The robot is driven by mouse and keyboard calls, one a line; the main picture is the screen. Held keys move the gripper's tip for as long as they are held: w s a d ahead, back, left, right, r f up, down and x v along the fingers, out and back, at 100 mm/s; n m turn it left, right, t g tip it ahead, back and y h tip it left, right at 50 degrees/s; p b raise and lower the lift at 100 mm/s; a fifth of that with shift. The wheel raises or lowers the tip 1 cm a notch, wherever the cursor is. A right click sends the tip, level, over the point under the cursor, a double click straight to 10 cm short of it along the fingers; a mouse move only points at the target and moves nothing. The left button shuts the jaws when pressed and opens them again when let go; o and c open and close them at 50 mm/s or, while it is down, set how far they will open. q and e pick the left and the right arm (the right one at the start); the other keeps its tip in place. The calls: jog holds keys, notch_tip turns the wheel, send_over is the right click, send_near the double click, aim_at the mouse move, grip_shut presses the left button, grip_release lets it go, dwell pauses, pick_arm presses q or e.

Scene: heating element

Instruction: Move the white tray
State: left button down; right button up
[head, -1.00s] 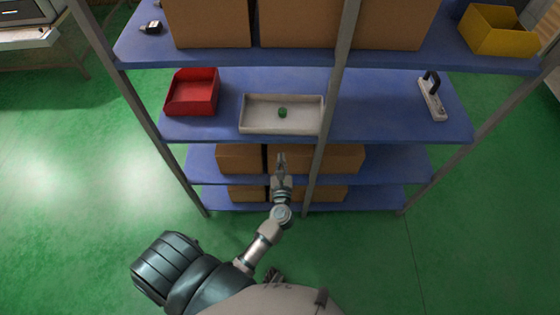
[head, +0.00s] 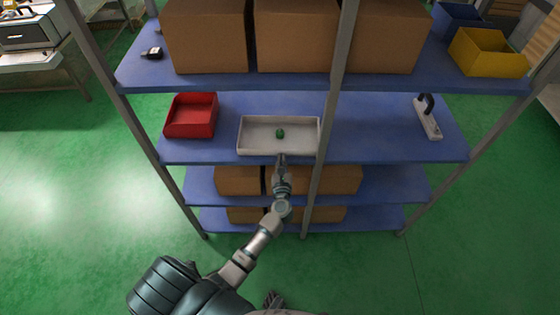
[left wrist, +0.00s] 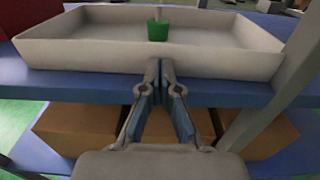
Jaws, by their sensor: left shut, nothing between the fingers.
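The white tray (head: 258,149) lies on the blue middle shelf in the head view, left of a grey upright post. A small green object (head: 280,133) sits inside it. The tray also shows in the left wrist view (left wrist: 90,58), with the green object (left wrist: 158,31) near its middle. My left gripper (head: 281,158) is shut and empty, with its fingertips at the tray's front wall. In the left wrist view the fingertips (left wrist: 160,65) overlap the front wall; I cannot tell whether they touch it. My right gripper is not clearly in view.
A red bin (head: 190,116) stands left of the tray. The grey post (head: 331,110) is close on the right. A white-and-black tool (head: 427,117) lies farther right, with bare shelf between.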

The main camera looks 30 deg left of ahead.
aim_at(280, 138)
pick_arm(q)
jog(key=x, duration=0.2)
jog(key=b+x, duration=0.1)
jog(key=x, duration=0.3)
jog(key=shift+w+d, duration=0.3)
jog(key=shift+w, duration=0.1)
jog(key=shift+w+a, duration=0.1)
jog(key=shift+a, duration=0.55)
pick_arm(e)
jog(key=w+r, duration=0.2)
jog(key=shift+w+a, duration=0.1)
jog(key=shift+w, duration=0.3)
